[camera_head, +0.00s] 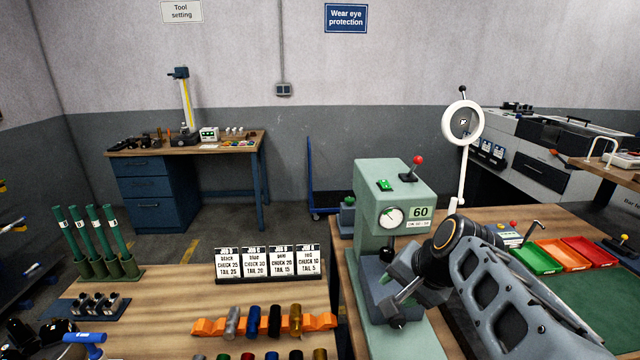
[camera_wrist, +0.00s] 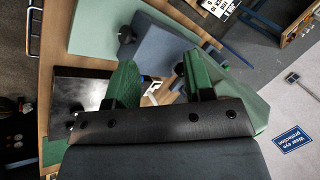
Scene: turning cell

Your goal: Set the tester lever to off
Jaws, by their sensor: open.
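The tester is a pale green machine (camera_head: 393,200) with a round dial (camera_head: 391,217) and a plate reading 60. A lever with a red ball knob (camera_head: 415,161) leans up from its top, beside a small bright green switch (camera_head: 384,185). I cannot read any position marks by the lever. My gripper (camera_head: 398,298) is low in front of the tester, below the dial and well below the red knob. In the wrist view my gripper (camera_wrist: 160,82) has its two green fingers apart, with nothing clearly held between them. The red knob does not show there.
A white ring lamp (camera_head: 463,123) stands right of the tester. Green, orange and red trays (camera_head: 562,255) lie further right. The left bench holds job cards (camera_head: 268,264) and an orange rack (camera_head: 208,327) of coloured cylinders. The space above the tester looks clear.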

